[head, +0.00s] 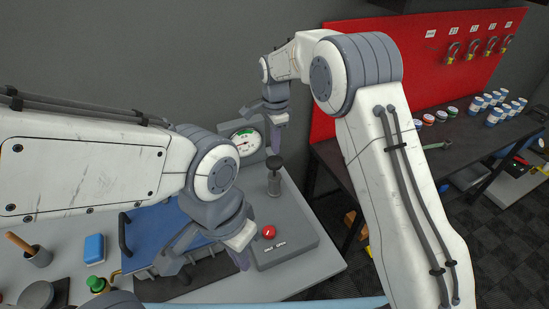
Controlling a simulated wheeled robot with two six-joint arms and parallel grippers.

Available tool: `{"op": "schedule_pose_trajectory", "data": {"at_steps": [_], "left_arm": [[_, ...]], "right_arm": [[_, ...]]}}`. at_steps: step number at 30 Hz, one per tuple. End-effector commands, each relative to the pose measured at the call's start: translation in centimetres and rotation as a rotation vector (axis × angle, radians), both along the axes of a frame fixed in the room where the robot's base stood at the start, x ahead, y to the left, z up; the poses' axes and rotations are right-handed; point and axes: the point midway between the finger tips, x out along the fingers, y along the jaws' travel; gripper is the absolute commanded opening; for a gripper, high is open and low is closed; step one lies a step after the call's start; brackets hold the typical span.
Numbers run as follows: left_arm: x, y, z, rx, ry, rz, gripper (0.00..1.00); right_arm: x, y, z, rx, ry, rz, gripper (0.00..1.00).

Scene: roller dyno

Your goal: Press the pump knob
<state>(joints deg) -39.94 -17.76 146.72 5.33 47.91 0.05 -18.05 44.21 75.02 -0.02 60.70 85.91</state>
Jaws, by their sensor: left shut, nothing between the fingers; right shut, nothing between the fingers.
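My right gripper (277,147) is shut and empty and points down just above the knob in the picture. I cannot tell whether it touches the knob. My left gripper (243,262) is shut and empty, low in front, at the left edge of the grey unit. My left arm covers part of the table behind it.
A round gauge (246,141) stands behind the knob, and a red button (268,231) is on the grey unit. A blue panel (155,238) lies to the left. A dark bench (440,145) with several cans stands at right.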

Motion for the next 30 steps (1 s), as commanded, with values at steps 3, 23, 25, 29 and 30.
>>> {"op": "schedule_pose_trajectory", "data": {"at_steps": [3,23,25,29,30], "left_arm": [[0.0,0.0,-1.0,0.000,0.000,0.002,0.00],[0.0,0.0,-1.4,-0.001,-0.001,0.002,0.00],[0.0,0.0,-1.4,-0.001,-0.001,0.002,0.00],[0.0,0.0,-1.4,-0.001,-0.001,0.002,0.00],[0.0,0.0,-1.4,-0.001,-0.001,0.002,0.00]], "right_arm": [[0.1,0.1,2.3,0.002,-0.008,0.000,0.00],[0.1,0.0,5.6,0.002,-0.004,0.000,0.00],[0.1,0.0,5.6,0.002,-0.004,0.000,0.00],[0.1,0.0,5.5,0.002,-0.004,0.000,0.00],[0.1,0.0,5.5,0.002,-0.004,0.000,0.00]]}}
